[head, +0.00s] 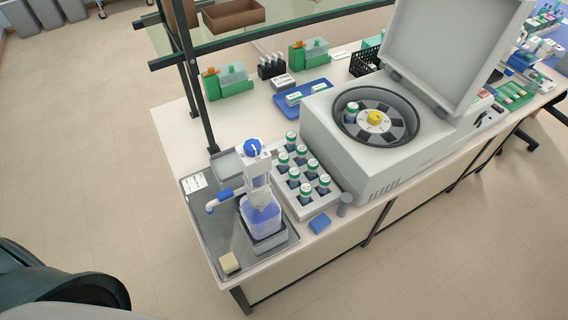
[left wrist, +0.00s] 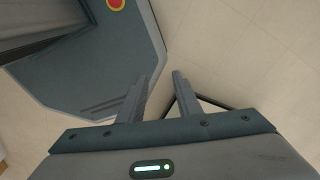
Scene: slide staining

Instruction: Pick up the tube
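Several tubes with green caps and white labels stand upright in a grey rack (head: 332,206) on the bench, in the head view. One of them is the near tube (head: 305,190). Another tube (head: 351,110) with a blue and green top sits in the rotor of the open centrifuge (head: 345,158). My left gripper (left wrist: 163,74) shows in the left wrist view, its two fingers apart with only floor between them. It is away from the tubes and does not show in the head view. My right gripper is in neither view.
A bottle-top dispenser (head: 262,212) stands in a grey tray (head: 208,232) left of the rack. A blue block (head: 320,223) lies at the bench's front edge. The centrifuge lid (head: 445,50) stands up. Green boxes and a blue tray (head: 318,101) are behind. Floor in front is clear.

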